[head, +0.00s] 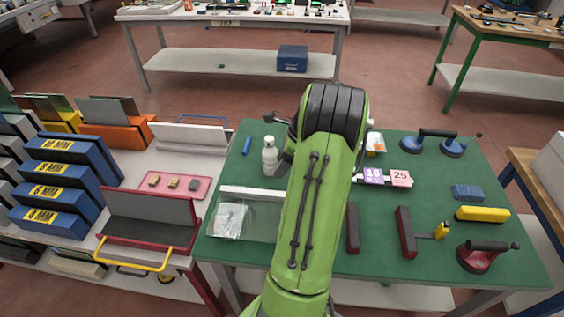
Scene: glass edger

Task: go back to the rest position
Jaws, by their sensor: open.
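My green arm reaches out over the green-topped table (400,265) and hides much of its middle. My gripper (281,138) shows only in part, as grey pieces at the left of the arm's dark far end. It is open, and I see nothing held in it. It appears near a white bottle (269,157) that stands upright; I cannot tell the gap between them.
Suction lifters (485,255), a yellow block (482,214) and dark red bars (405,232) lie on the right. A clear bag (229,220) lies front left. A rack of blue boxes (60,180) stands left. Red floor is free behind the table.

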